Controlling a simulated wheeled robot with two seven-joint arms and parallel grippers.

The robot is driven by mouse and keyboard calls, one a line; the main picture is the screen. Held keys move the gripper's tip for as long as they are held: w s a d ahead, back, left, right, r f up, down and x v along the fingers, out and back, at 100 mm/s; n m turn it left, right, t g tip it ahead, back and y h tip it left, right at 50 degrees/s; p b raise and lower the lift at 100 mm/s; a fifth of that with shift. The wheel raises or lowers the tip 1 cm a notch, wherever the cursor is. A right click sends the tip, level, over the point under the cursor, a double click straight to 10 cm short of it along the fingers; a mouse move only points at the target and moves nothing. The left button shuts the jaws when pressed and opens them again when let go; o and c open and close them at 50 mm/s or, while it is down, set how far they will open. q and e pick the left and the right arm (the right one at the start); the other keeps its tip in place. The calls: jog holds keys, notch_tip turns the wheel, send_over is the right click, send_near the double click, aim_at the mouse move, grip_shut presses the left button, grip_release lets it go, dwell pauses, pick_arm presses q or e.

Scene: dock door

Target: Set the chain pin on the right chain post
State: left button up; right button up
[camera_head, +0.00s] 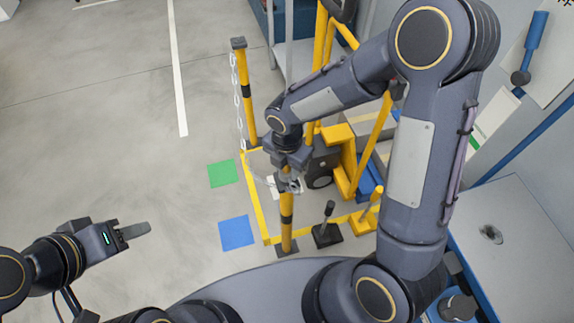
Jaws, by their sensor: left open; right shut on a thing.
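The right chain post (287,228) is yellow with a black band and stands upright on the floor at the near end of the yellow floor line. My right gripper (288,184) is at the top of this post in the head view, shut on the chain pin, which the fingers mostly hide. I cannot tell whether the pin touches the post. The other chain post (246,102) stands farther back, with a pale chain (236,95) hanging from its top toward my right gripper. My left gripper (136,231) is open and empty at the lower left, well away from the posts.
A green square (223,173) and a blue square (236,232) mark the floor left of the posts. A yellow wheeled truck (345,155), a black-based lever (327,228) and a yellow-based one (366,215) stand right of the post. The floor at left is clear.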

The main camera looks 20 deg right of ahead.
jog(key=shift+f+b, duration=0.5)
jog(key=shift+f, duration=0.1)
dwell(0.3)
jog(key=o, duration=0.8)
notch_tip(320, 180, up, 11)
jog(key=p, duration=0.9)
jog(key=shift+p, duration=0.35)
